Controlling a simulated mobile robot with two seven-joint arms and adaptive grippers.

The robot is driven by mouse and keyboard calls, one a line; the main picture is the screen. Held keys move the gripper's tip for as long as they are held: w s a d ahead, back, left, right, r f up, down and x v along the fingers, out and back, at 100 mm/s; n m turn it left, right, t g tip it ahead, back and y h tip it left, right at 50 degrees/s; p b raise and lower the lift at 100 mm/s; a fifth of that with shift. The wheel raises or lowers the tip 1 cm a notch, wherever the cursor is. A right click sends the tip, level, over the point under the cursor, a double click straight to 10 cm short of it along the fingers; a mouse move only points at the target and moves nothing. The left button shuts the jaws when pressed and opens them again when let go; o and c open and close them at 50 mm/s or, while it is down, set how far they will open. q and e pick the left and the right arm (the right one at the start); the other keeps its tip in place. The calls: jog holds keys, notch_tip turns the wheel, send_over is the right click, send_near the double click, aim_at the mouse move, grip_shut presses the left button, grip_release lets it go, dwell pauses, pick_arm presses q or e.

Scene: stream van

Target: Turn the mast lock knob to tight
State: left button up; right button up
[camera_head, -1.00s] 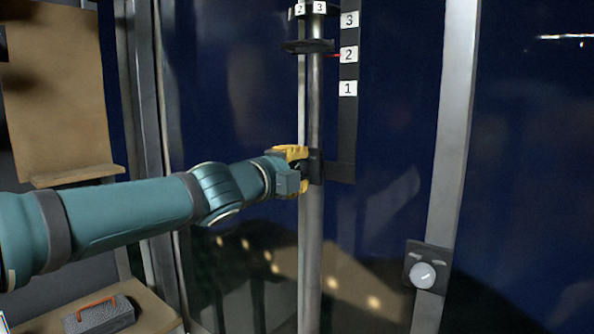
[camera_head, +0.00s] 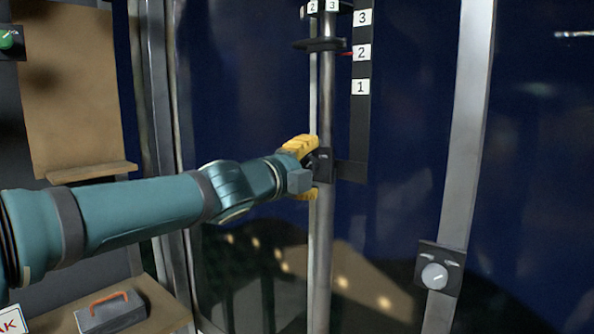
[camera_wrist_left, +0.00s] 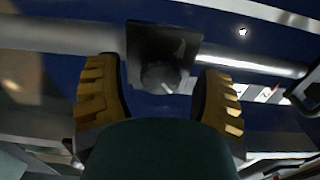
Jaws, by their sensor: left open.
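The mast lock knob (camera_wrist_left: 160,77) is a dark round knob with a pale mark, on a square dark plate (camera_wrist_left: 165,45) fixed to the mast. In the head view the plate (camera_head: 322,166) shows on the vertical grey mast (camera_head: 326,105), and the gripper largely hides the knob. My left gripper (camera_head: 311,168) is open, its yellow fingers above and below the knob. In the left wrist view the fingers (camera_wrist_left: 157,75) stand on either side of the knob with gaps, apart from it. My right gripper is not in view.
A numbered scale (camera_head: 361,87) stands beside the mast, with a red pointer near 2. A white dial (camera_head: 434,276) sits on the post at right. A toolbox (camera_head: 110,311) rests on a shelf at lower left. A green knob (camera_head: 6,40) shows at the left edge.

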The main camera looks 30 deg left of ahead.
pick_arm(q)
jog(key=s, duration=1.1)
jog(key=shift+s+a, duration=0.35)
jog(key=shift+a, duration=0.05)
jog(key=w+d+f+n+g+h, duration=0.1)
jog(key=w+d+f+n+g, duration=0.2)
jog(key=f, duration=0.8)
jog(key=w+d+f+n+g+h, duration=0.15)
jog(key=w+d+f+n, duration=0.35)
jog(key=f, duration=0.6)
jog(key=w+d+f+n+g+h, duration=0.1)
jog(key=w+d+f+n+g, duration=0.25)
jog(key=f, duration=0.75)
jog(key=s+d+f+n+g, duration=0.2)
jog(key=s+f, duration=0.3)
jog(key=f, duration=0.5)
jog(key=s+d+f+n+g+y, duration=0.1)
jog(key=s+d+f+n+g, duration=0.2)
jog(key=f, duration=0.8)
jog(key=s+d+f+n+g, duration=0.3)
jog(key=s+d+f, duration=0.3)
jog(key=s+f, duration=0.2)
notch_tip(320, 180, down, 2)
jog(key=shift+s+f+n, duration=0.2)
jog(key=shift+f+n, duration=0.05)
jog(key=shift+n, duration=0.4)
